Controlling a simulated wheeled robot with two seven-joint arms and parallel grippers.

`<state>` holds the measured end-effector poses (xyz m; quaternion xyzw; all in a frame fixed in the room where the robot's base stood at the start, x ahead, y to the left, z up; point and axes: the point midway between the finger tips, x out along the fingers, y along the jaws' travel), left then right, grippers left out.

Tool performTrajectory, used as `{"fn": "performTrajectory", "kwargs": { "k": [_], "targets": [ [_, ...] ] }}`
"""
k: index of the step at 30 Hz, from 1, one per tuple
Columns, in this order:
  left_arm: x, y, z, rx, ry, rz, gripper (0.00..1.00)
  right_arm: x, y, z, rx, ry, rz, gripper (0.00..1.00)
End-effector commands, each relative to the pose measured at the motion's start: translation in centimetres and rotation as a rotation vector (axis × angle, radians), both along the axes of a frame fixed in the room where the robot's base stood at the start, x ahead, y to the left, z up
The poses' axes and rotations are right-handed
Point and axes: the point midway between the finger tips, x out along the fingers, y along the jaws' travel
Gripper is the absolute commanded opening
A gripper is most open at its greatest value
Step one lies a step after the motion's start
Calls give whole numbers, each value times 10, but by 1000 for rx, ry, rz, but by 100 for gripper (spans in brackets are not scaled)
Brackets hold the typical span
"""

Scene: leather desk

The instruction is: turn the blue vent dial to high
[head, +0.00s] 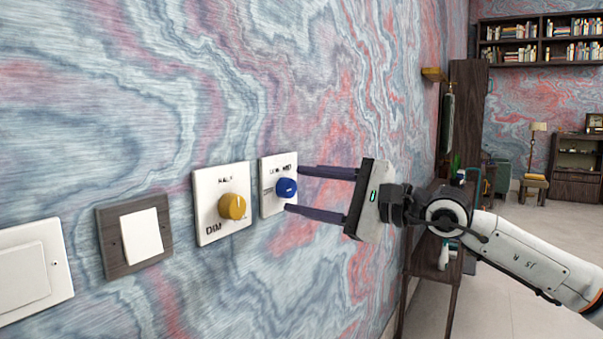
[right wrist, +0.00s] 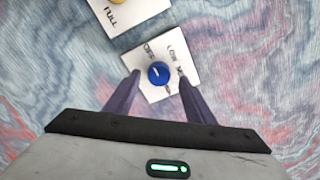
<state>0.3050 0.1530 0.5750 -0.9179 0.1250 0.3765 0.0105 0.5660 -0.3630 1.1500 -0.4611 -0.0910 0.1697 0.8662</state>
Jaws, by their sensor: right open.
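The blue vent dial (head: 286,188) is a round knob on a white wall plate (head: 268,204) at the right end of a row of wall fittings. In the right wrist view the blue dial (right wrist: 158,73) shows a pale pointer line and sits on its white plate (right wrist: 150,95) with dark lettering, partly hidden and too small to read fully. My right gripper (head: 292,188) is open, its two dark fingers pointing at the plate, one above and one below the dial. In the right wrist view the fingertips (right wrist: 159,73) lie on either side of the dial, apart from it. My left gripper is not in view.
A yellow dial (head: 234,206) on a white plate is left of the blue one. Further left are a wood-framed switch (head: 142,234) and a white switch (head: 24,273). A wooden shelf unit (head: 462,130) stands against the wall at right, behind my right arm.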

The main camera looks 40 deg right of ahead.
Motion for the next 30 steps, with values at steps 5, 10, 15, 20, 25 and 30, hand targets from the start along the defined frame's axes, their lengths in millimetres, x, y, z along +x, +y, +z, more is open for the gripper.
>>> {"fn": "performTrajectory", "kwargs": {
  "k": [5, 10, 15, 20, 25, 30],
  "targets": [
    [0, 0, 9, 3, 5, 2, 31, 7, 5, 2, 0, 0, 4, 49],
    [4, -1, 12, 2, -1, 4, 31, 9, 7, 0, -2, 0, 6, 49],
    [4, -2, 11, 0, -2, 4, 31, 9, 7, -1, -2, 0, 6, 49],
    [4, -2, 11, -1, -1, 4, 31, 9, 7, -1, -2, 0, 6, 29],
    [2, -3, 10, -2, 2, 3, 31, 9, 7, 0, -2, 0, 6, 8],
    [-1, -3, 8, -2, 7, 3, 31, 9, 7, -1, 9, 5, 6, 8]
  ]
}}
